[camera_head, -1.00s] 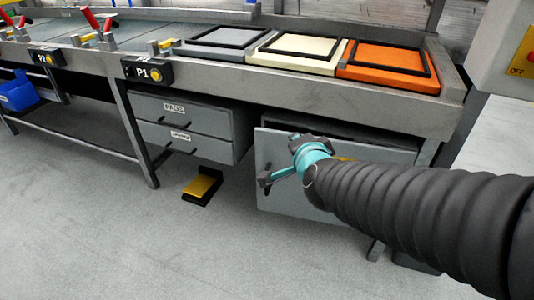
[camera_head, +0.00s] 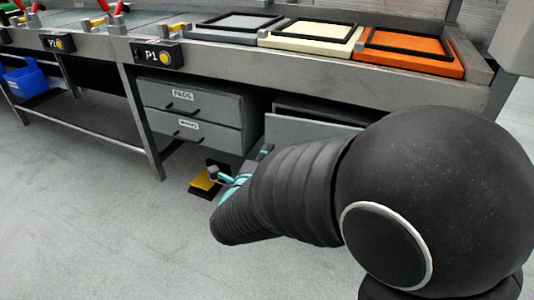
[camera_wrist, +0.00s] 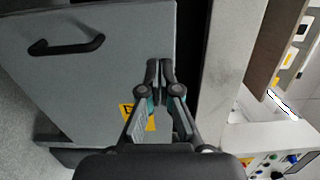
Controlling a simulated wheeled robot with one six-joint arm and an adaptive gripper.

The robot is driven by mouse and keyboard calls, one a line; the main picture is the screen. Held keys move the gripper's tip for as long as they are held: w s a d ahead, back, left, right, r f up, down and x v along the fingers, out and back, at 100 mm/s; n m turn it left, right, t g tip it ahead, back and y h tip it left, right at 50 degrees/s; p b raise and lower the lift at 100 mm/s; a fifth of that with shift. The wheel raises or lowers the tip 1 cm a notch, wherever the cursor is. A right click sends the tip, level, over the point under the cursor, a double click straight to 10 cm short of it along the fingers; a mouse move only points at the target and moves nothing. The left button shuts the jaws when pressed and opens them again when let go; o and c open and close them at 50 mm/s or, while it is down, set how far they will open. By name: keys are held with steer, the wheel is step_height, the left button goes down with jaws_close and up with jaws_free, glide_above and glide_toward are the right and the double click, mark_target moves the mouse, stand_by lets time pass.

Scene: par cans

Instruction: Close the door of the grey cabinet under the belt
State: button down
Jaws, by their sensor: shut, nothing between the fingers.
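The grey cabinet (camera_head: 318,113) stands under the belt, to the right of the drawer unit. Its grey door (camera_head: 308,130) stands ajar, with a dark gap above its top edge; my arm hides most of the door. In the wrist view the flat door (camera_wrist: 95,75) fills the left side, with a black bar handle (camera_wrist: 66,46) and a yellow warning label (camera_wrist: 128,111). My gripper (camera_wrist: 160,67) is shut and empty, in front of the door near its edge, away from the handle. I cannot tell whether it touches the door.
A drawer unit (camera_head: 195,112) hangs left of the cabinet. A yellow-and-black pedal (camera_head: 205,184) lies on the floor below it. A table leg (camera_head: 142,125) stands further left. Grey, cream and orange trays (camera_head: 408,55) sit on top. Floor at front left is clear.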

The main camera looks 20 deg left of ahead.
mark_target(280, 125)
steer(key=w, duration=1)
steer(key=shift+a, duration=0.15)
